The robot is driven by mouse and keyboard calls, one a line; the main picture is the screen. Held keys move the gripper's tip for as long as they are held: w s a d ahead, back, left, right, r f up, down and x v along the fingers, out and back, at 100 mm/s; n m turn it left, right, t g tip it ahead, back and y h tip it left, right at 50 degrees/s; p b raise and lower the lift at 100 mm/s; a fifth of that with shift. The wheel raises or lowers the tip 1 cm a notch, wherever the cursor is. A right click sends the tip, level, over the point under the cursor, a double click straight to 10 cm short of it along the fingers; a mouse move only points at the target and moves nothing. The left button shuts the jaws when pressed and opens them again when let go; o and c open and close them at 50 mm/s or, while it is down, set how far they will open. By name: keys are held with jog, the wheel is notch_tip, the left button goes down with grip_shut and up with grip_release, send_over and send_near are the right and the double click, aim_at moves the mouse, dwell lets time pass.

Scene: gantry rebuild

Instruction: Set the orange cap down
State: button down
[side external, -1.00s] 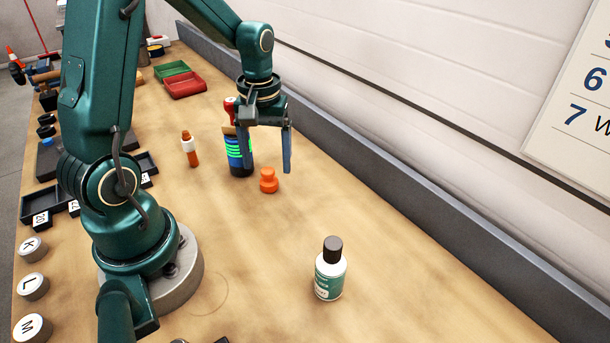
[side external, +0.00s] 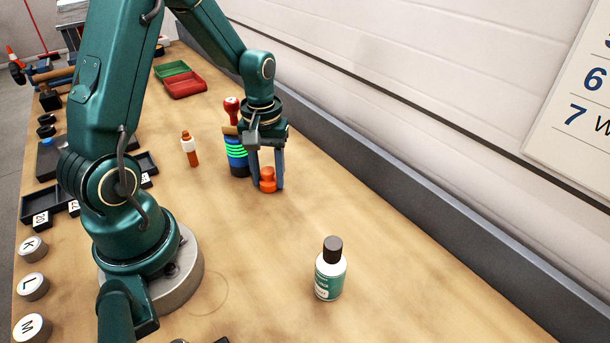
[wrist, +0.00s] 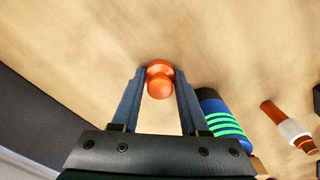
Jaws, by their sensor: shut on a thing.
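The orange cap (side external: 267,180) is a small two-stepped piece at the bench top, upright. My gripper (side external: 267,185) points down with its blue fingers on either side of the cap, shut on it. In the wrist view the cap (wrist: 159,80) sits between the two fingertips (wrist: 160,82). I cannot tell whether its base touches the wood or hangs just above it.
A dark bottle with blue and green bands (side external: 237,155) stands close left of my gripper. An orange-and-white tube (side external: 190,148) stands further left. A white bottle with a dark cap (side external: 330,268) stands at the front. The bench between is clear.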

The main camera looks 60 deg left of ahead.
aim_at(267, 170)
notch_tip(267, 170, up, 10)
jog(key=shift+f, duration=0.25)
jog(key=shift+r+n, duration=0.3)
jog(key=w+d+r+m, duration=0.1)
jog(key=d+m, duration=0.2)
jog(key=d, duration=1)
jog(key=w+d+r+m, duration=0.1)
jog(key=w+d+m, duration=0.15)
jog(key=d, duration=0.95)
jog(key=s+d+f+m, duration=0.2)
jog(key=s+d+m, duration=0.2)
jog(key=s+d, duration=0.45)
jog(key=f, duration=0.6)
jog(key=w+f, duration=0.1)
jog(key=f, duration=0.2)
jog(key=shift+d+f, duration=0.25)
jog(key=shift+f, duration=0.15)
